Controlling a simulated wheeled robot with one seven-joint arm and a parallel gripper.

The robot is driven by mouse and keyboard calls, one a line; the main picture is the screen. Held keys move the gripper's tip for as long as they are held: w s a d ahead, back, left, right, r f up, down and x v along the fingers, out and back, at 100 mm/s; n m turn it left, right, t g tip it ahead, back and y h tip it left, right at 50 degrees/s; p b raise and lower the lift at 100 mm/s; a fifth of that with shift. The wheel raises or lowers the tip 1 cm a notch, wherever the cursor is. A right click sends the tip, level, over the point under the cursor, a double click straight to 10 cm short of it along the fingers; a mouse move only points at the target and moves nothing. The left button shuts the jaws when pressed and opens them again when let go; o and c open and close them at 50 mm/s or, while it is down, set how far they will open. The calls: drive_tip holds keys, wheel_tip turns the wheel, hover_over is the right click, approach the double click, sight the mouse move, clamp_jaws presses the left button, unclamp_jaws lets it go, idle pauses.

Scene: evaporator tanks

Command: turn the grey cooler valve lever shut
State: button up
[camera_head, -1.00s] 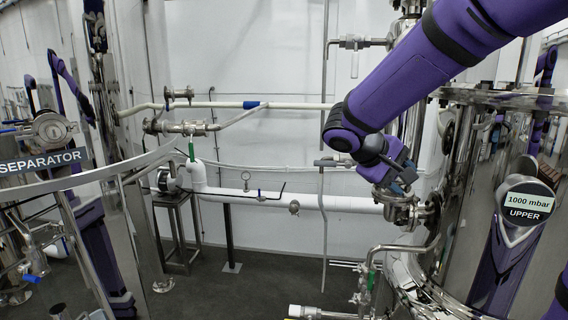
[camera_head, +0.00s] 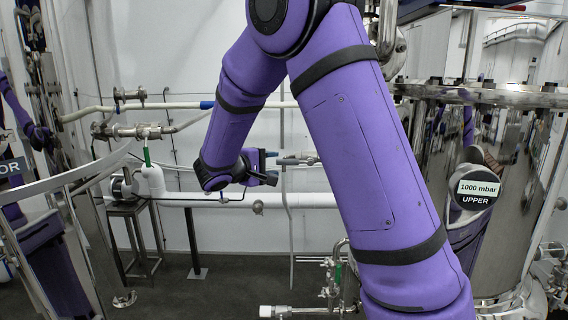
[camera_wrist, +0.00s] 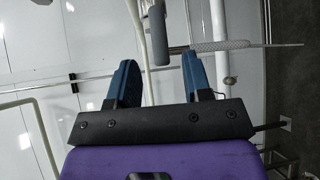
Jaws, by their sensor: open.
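The grey cooler valve lever (camera_head: 290,161) shows small in the head view, pointing sideways across a thin vertical pipe, just right of my gripper (camera_head: 273,167). In the wrist view the grey lever (camera_wrist: 157,38) is a thick rounded bar ahead of my gripper (camera_wrist: 158,65). It lines up with the gap between the two blue fingers, beyond their tips. The fingers are apart and nothing is held. The lever's far end runs out of the top of the wrist view. I cannot tell exactly how far it is from the fingertips.
A large white pipe (camera_head: 230,200) runs level behind and below my gripper. A valve with a green lever (camera_head: 147,152) is at the left. A steel tank (camera_head: 510,130) fills the right. My arm hides much of the middle.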

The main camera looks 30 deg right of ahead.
sight(283, 162)
drive_tip(key=shift+x, duration=3.15)
clamp_jaws()
